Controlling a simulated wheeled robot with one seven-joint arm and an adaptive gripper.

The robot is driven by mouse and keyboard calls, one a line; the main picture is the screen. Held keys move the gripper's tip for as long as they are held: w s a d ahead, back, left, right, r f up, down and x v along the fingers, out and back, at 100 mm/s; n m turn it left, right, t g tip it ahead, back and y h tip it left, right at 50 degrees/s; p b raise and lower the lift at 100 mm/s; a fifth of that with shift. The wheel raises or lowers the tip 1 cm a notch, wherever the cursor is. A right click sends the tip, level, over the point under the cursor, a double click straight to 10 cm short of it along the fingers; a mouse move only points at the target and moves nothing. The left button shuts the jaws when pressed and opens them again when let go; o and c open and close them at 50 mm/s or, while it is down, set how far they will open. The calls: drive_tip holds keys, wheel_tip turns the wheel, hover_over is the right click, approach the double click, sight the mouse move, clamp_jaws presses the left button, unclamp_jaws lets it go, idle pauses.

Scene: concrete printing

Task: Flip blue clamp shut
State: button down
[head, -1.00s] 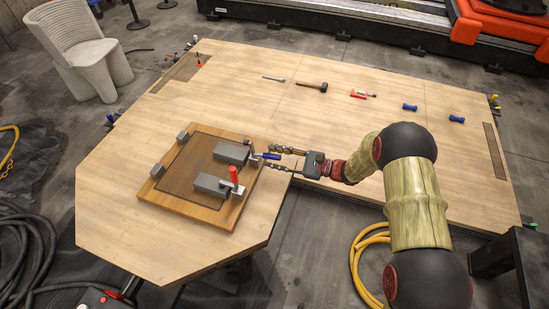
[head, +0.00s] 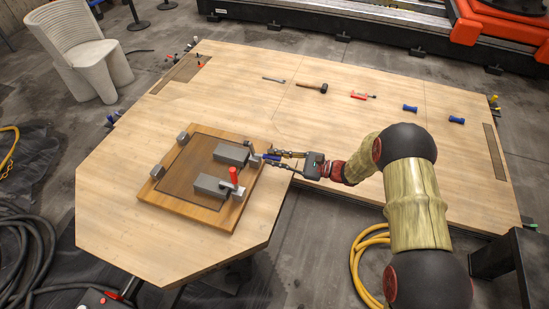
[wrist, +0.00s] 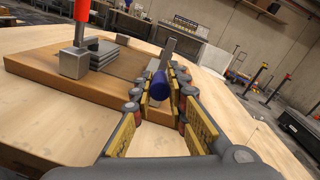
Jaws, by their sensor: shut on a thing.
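The blue clamp handle (head: 271,157) lies low, pointing toward my gripper from the right edge of the wooden fixture board (head: 160,204). In the wrist view the blue handle (wrist: 157,86) sits between the finger pads. My gripper (head: 277,159) is shut on the handle; it also shows in the wrist view (wrist: 160,88). The clamp's metal base (head: 254,160) is at the board's edge, partly hidden by the fingers. A second clamp with a red handle (head: 234,176) stands upright nearer the front; its red handle also shows in the wrist view (wrist: 81,10).
Two grey blocks lie on the board, the rear one (head: 231,153) beside the blue clamp and the front one (head: 209,186) beside the red clamp. A hammer (head: 312,88) and several small tools lie far back on the table (head: 120,200). The table's front left is clear.

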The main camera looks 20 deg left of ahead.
sight(251, 143)
idle(0.5)
